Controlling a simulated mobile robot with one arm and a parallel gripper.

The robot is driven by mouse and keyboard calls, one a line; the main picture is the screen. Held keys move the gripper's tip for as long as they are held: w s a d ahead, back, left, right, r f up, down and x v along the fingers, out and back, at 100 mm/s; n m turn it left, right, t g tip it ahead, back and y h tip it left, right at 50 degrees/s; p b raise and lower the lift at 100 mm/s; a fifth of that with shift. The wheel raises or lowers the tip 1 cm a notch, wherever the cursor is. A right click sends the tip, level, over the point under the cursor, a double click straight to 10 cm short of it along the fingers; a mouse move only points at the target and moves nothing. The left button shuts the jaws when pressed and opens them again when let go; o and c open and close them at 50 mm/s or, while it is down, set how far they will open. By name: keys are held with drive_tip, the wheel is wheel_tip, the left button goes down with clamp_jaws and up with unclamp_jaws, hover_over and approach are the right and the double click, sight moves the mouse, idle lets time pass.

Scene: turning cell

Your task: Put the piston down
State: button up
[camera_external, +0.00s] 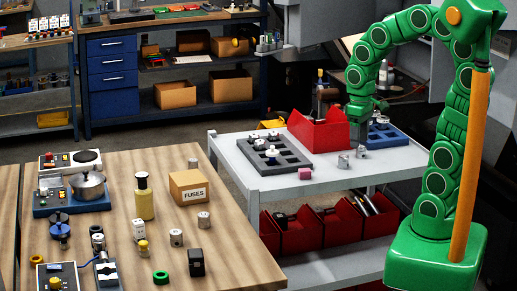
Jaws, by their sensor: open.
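My gripper (368,112) points down over the back of the grey cart, just right of the red bin and by the blue tray. It looks empty, though its fingertips are small and dark here. No piston shows between the jaws. Small silver metal parts stand on the cart top in front of it: one (343,161) and another (361,151). Either may be the piston; they are too small to tell. Similar silver cylinders stand on the wooden table, one (203,219) near its right edge and another (176,237) closer in.
A FUSES box (189,187) and a yellow bottle (145,202) stand on the wooden table.

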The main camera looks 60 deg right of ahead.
drive_tip(key=s+a, duration=0.4)
drive_tip(key=s, duration=0.2)
drive_tip(key=s+a+n+g, duration=0.1)
drive_tip(key=s+a, duration=0.3)
drive_tip(key=s, duration=0.3)
drive_tip(key=shift+r+g, duration=0.3)
drive_tip(key=shift+r, duration=0.1)
drive_tip(key=shift+o, duration=0.5)
drive_tip(key=shift+s, duration=0.1)
